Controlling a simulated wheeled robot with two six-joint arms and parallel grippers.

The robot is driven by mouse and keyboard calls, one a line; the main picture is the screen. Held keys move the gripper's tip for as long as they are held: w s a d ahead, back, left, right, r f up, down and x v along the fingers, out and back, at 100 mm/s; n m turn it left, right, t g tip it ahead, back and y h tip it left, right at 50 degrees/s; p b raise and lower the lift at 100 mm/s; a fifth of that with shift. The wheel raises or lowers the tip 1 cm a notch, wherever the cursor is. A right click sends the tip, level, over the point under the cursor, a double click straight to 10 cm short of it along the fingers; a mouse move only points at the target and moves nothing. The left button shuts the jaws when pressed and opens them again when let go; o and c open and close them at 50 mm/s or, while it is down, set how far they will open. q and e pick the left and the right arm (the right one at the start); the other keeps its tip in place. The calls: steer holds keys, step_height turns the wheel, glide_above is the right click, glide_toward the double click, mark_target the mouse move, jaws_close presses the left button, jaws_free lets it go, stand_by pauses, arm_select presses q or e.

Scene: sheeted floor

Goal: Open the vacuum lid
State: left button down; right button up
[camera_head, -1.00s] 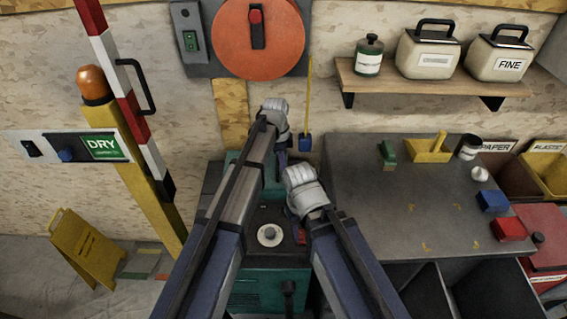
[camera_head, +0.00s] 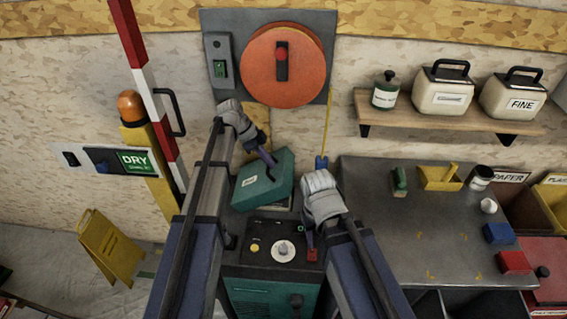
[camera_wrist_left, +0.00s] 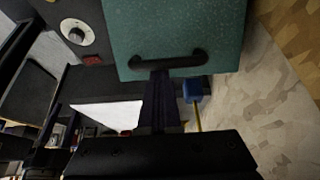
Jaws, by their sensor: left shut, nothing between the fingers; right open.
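The teal vacuum lid (camera_head: 255,189) sits at the back of the dark machine in the head view, looking tilted, with a pale label on it. In the left wrist view the teal lid (camera_wrist_left: 185,25) fills the top, with a dark bar handle (camera_wrist_left: 190,59) along its lower edge. My left gripper (camera_head: 270,168) is over the lid, shut and empty. Its fingertips (camera_wrist_left: 160,75) overlap the handle in the wrist view; I cannot tell whether they touch. My right gripper (camera_head: 311,240) is open, above the machine's right side near a red part (camera_head: 312,255).
A pale dial (camera_head: 284,251) is on the machine's top. A grey workbench (camera_head: 380,220) with small items stands to the right. A blue-ended yellow rod (camera_head: 322,160) hangs behind. A striped barrier pole (camera_head: 147,75) and yellow floor sign (camera_head: 105,247) stand left.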

arm_select(q)
steer(key=a+r+p, duration=0.1)
steer(key=a, duration=0.6)
steer(key=shift+a+r, duration=0.3)
steer(key=shift+r, duration=0.1)
steer(key=shift+r+p, duration=0.15)
steer(key=shift+p, duration=0.3)
step_height(320, 180, up, 11)
steer(key=w+y+p, duration=0.1)
steer(key=y+p, duration=0.3)
steer(key=p, duration=0.9)
step_height(320, 180, down, 10)
steer(key=d+b, duration=0.1)
steer(key=b, duration=0.8)
steer(key=shift+b, duration=0.4)
steer(key=shift+w, duration=0.1)
